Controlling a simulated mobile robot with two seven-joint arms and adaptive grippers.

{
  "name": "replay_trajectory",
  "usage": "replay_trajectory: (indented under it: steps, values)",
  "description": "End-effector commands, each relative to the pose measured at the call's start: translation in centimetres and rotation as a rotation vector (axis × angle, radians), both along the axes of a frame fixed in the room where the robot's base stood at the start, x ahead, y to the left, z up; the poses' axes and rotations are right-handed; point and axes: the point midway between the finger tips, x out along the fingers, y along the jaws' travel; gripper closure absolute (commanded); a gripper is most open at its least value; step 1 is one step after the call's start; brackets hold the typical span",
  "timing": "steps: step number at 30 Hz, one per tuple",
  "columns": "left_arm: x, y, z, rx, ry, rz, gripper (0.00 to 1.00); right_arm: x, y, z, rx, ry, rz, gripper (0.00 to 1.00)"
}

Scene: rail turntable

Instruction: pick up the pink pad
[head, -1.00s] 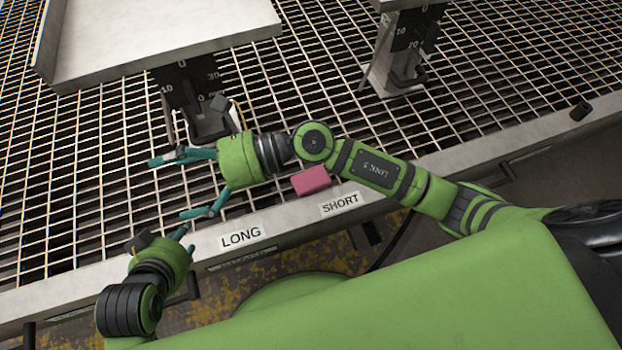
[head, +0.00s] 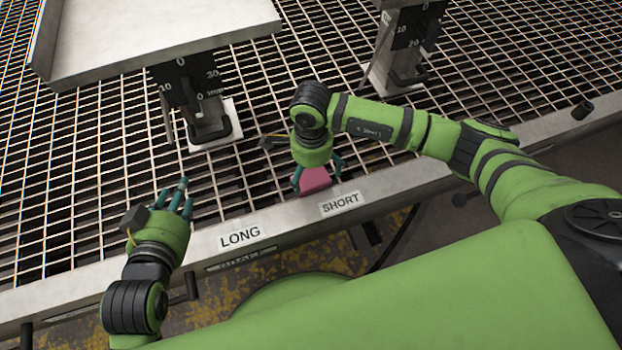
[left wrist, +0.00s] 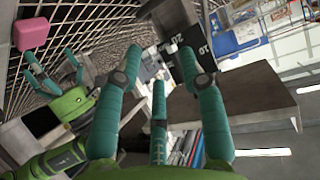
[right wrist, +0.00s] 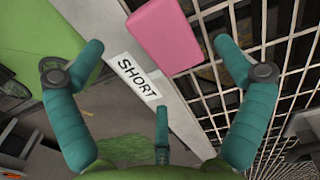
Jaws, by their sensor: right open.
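The pink pad (head: 315,180) lies at the inner edge of the front rail, by the SHORT label. My right gripper (head: 318,178) is open above it, with its fingers on either side of the pad in the head view. In the right wrist view the pad (right wrist: 166,40) is ahead of the open fingers (right wrist: 160,50), and no finger is seen touching it. My left gripper (head: 175,198) is open and empty to the left, over the grate near the rail. In the left wrist view the pad (left wrist: 32,32) shows at the upper left.
The front rail (head: 285,215) carries a LONG label (head: 241,235) and a SHORT label (head: 342,203). A metal grate (head: 260,90) spreads behind it. A raised plate (head: 160,30) on a marked stand (head: 190,95) is at the back left, another stand (head: 405,50) at the back right.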

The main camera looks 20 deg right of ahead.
Motion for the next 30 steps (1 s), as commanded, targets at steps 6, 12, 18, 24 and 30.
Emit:
replay_trajectory:
  steps: [6, 12, 18, 24, 30]
  values:
    - [1.6, -1.6, 3.8, -0.051, -0.222, -0.034, 0.6, -0.2, -0.1, -2.6, 0.002, 0.003, 0.0, 0.0]
    - [2.1, -2.7, 7.1, -0.089, -0.384, -0.06, 0.6, -0.2, -0.1, -4.1, 0.003, 0.002, 0.0, 0.0]
    - [2.1, -2.9, 8.1, -0.101, -0.434, -0.067, 0.6, -0.2, -0.1, -4.5, 0.003, 0.001, 0.0, 0.0]
    - [2.1, -2.9, 8.1, -0.102, -0.432, -0.066, 0.6, -0.2, -0.1, -4.5, 0.003, 0.001, 0.0, 0.12]
    - [2.1, -2.9, 8.1, -0.101, -0.431, -0.066, 0.6, -0.3, -0.1, -4.5, 0.002, 0.002, 0.0, 0.48]
